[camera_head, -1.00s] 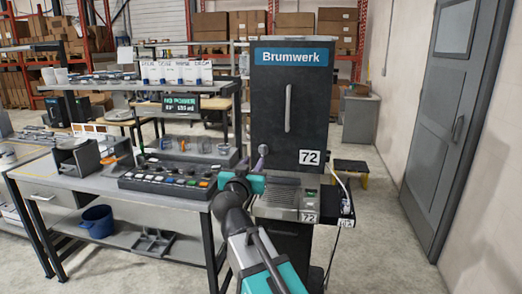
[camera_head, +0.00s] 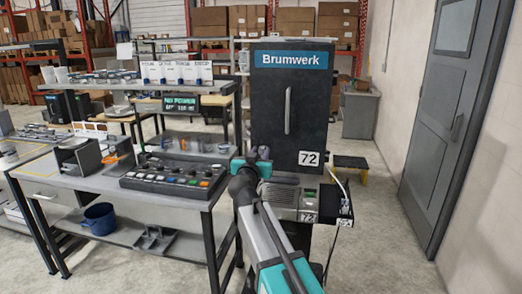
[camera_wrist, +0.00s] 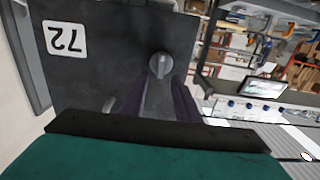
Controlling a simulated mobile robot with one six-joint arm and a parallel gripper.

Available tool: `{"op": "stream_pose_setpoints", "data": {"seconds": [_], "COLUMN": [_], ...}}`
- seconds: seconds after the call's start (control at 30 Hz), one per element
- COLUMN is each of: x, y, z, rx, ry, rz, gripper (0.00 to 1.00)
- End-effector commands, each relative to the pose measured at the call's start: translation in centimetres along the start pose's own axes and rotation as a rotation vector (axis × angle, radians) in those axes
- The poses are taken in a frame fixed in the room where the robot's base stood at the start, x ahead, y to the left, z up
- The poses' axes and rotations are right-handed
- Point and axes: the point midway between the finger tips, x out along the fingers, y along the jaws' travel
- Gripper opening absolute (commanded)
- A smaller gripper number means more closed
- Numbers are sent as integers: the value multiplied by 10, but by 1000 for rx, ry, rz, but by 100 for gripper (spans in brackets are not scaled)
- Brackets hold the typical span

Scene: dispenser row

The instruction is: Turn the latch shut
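A grey round knob with a raised bar, which looks like the latch (camera_wrist: 160,66), sits on the dark front of the dispenser in the wrist view. Its bar stands about upright in that picture. My gripper (camera_wrist: 157,92) has its two dark purple fingers apart, with a gap in line with the latch. No contact with the latch shows. In the head view my gripper (camera_head: 257,153) is at the lower left of the black Brumwerk dispenser (camera_head: 268,110). The latch is hidden there behind my gripper.
A white 72 label (camera_wrist: 65,38) is on the dispenser front. A button panel (camera_head: 172,178) lies on the bench (camera_head: 100,184) to the left. A small box with a green display (camera_head: 309,202) is right of my arm. A grey door (camera_head: 455,120) stands far right.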

Motion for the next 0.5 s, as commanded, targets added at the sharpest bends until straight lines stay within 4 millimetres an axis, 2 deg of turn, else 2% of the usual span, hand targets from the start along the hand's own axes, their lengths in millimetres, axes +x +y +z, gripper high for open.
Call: {"op": "stream_pose_setpoints", "data": {"seconds": [0.2,0.5], "x": [13,14], "y": [0,1], "z": [-1,0], "rx": [0,0], "ry": [0,1], "rz": [0,0], "gripper": [29,29]}}
